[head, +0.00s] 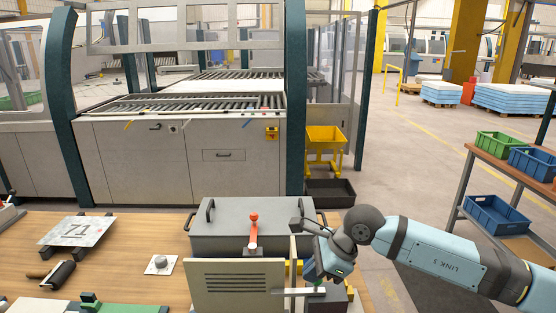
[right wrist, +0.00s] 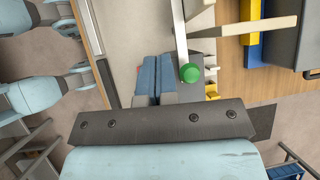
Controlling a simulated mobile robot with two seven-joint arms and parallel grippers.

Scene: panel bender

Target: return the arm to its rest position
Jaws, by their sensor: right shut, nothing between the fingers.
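My right arm (head: 440,250) reaches in from the right over the workbench. Its gripper (head: 318,272) hangs low beside the beige louvred panel (head: 225,278) at the bench's front. In the right wrist view the gripper's two blue-grey fingers (right wrist: 155,80) are together, with nothing between them. A green ball knob (right wrist: 190,73) on a metal lever (right wrist: 180,35) is just to the right of the fingers; I cannot tell whether they touch. My left gripper is not in view.
A grey lidded box (head: 250,232) and a red-handled lever (head: 253,232) stand close to the right gripper. A metal plate (head: 78,231) and a black roller (head: 58,275) lie on the wooden bench (head: 130,255). The panel bender (head: 180,155) stands behind; a shelf with bins (head: 497,215) is at right.

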